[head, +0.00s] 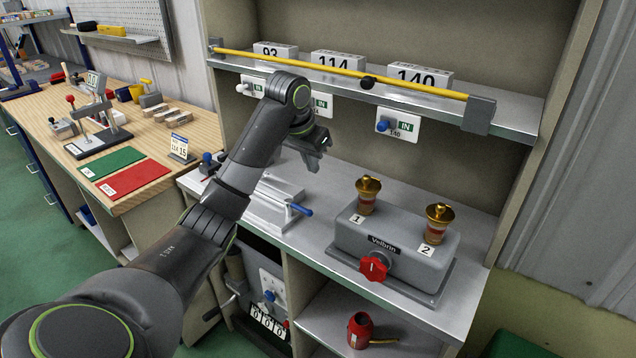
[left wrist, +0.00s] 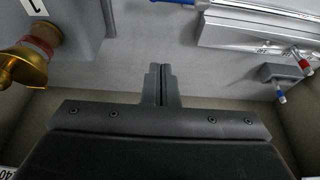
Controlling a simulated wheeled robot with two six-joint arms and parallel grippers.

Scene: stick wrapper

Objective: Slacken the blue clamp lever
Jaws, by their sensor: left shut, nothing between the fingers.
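A blue lever (head: 300,209) sticks out at the right end of a long silver clamp-like fixture (head: 272,203) on the metal counter. In the left wrist view a blue handle (left wrist: 174,2) shows at the top edge, partly cut off, beside the silver fixture (left wrist: 255,35). My left gripper (head: 315,168) is above the counter, behind the lever and apart from it. In the left wrist view its fingers (left wrist: 161,85) are together with nothing between them. My arm hides part of the fixture's left side. My right gripper is in neither view.
A grey Velbrin box (head: 398,245) with two brass-topped posts and a red knob (head: 373,266) stands right of the lever. A shelf (head: 400,93) with a yellow bar (head: 335,67) overhangs the counter. Another blue-handled part (head: 207,158) sits at the counter's left end.

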